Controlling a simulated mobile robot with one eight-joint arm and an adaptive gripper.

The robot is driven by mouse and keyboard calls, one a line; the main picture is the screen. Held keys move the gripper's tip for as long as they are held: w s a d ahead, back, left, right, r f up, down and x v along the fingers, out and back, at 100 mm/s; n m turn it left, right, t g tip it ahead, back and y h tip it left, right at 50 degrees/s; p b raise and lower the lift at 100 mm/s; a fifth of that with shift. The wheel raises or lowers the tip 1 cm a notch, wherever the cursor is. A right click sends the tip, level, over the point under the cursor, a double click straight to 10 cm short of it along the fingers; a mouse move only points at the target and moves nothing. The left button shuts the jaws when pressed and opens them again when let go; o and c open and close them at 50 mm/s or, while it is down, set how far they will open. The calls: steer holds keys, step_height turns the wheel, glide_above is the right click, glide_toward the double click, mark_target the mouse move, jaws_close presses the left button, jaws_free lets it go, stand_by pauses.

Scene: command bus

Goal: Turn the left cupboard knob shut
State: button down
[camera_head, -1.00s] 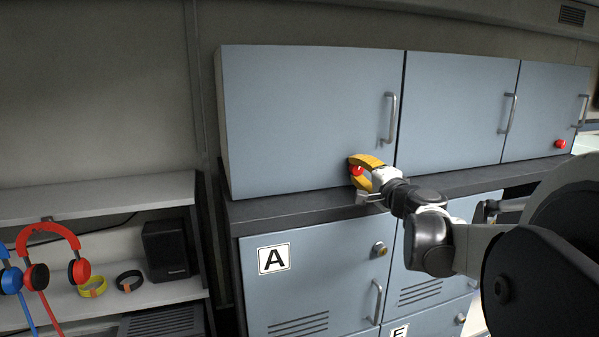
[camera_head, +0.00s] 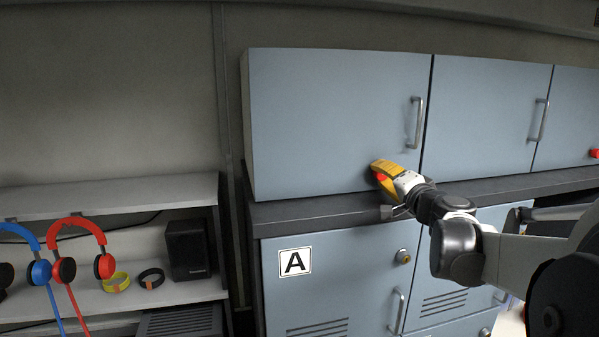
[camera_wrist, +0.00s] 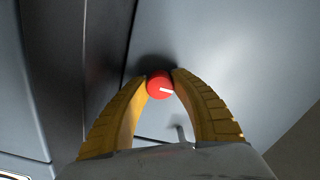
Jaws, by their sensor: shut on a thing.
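The left cupboard knob (camera_head: 380,177) is a small red knob low on the left upper cupboard door (camera_head: 330,120). In the wrist view the knob (camera_wrist: 159,88) is round, with a white mark pointing right and slightly down. My gripper (camera_head: 376,171) has yellow fingers and reaches the knob from the right. In the wrist view my gripper (camera_wrist: 161,80) is shut on the knob, one fingertip on each side. The door looks closed. In the head view the fingers hide most of the knob.
A vertical metal handle (camera_head: 416,122) stands on the door up and right of my gripper. A dark ledge (camera_head: 320,208) runs below, above lower lockers marked A (camera_head: 295,262). Another red knob (camera_head: 595,153) shows at the far right. Shelves with headphones (camera_head: 78,250) stand left.

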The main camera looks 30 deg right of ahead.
steer(key=c, duration=1)
jaws_free()
steer(key=v, duration=1.2)
